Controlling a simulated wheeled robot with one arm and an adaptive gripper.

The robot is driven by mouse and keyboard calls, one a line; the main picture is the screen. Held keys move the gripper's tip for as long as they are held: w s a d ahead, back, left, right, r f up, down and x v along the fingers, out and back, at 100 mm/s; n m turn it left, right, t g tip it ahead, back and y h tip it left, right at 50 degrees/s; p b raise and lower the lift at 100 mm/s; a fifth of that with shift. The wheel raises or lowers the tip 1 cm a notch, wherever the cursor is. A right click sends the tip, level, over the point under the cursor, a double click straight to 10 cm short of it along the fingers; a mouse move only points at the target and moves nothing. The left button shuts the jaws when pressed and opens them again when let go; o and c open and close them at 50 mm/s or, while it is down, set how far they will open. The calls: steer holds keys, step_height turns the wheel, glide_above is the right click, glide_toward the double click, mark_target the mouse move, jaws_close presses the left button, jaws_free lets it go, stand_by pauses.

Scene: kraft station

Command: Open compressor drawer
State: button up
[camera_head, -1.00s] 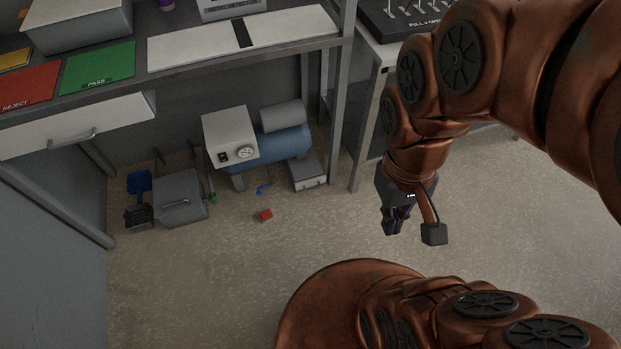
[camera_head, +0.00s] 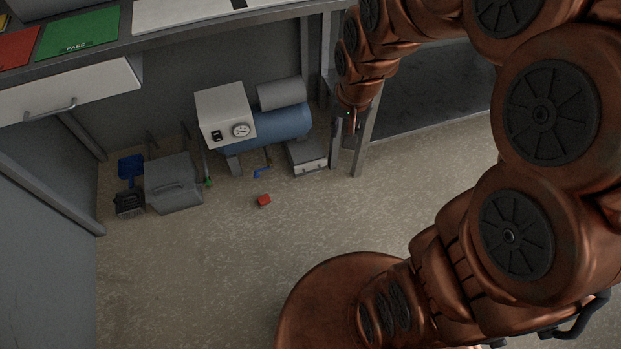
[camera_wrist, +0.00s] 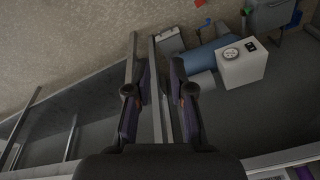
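The compressor (camera_head: 265,128) stands on the floor under the bench, with a blue tank and a white control box (camera_head: 225,115) with a gauge. A small grey drawer unit (camera_head: 308,159) with a pale front stands at its right end. Its drawer looks shut. My gripper (camera_head: 346,128) is to the right of the drawer unit, by the table legs, partly hard to make out. In the wrist view my gripper (camera_wrist: 159,85) is open, with nothing between its fingers. There the drawer unit (camera_wrist: 170,42) shows beyond the fingertips, apart from them, and the compressor tank (camera_wrist: 212,54) lies to its right.
Grey metal legs (camera_head: 366,143) stand close to my gripper. A red block (camera_head: 264,200) and a small blue-handled item (camera_head: 262,172) lie on the floor. A grey box (camera_head: 173,183) stands left of the compressor. The bench has a white drawer (camera_head: 70,92). The front floor is clear.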

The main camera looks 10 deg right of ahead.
steer(key=w+a+f+m+t+b, duration=0.1)
steer(key=w+f+m+t+b, duration=0.1)
steer(key=w+f+b, duration=0.7)
steer(key=w+a+f+m+t+y+b, duration=0.1)
steer(key=w+f+m+t+b, duration=0.2)
steer(key=w+f, duration=1.1)
steer(key=w+a+f+m+t+b, duration=0.15)
steer(key=w+f+b, duration=0.45)
steer(key=f, duration=1.1)
steer(key=d+f+m+t+b, duration=0.25)
steer(key=f+b, duration=0.45)
steer(key=f, duration=1)
steer(key=d+f+m+t+b, duration=0.2)
steer(key=f+m+t+b, duration=0.35)
steer(key=f, duration=1.05)
steer(key=shift+n+g+y, duration=0.4)
steer(key=shift+n+g, duration=0.15)
steer(key=shift+g, duration=0.1)
steer(key=shift+b+x, duration=2.45)
steer(key=shift+x, duration=1.35)
steer(key=shift+d, duration=0.15)
jaws_close()
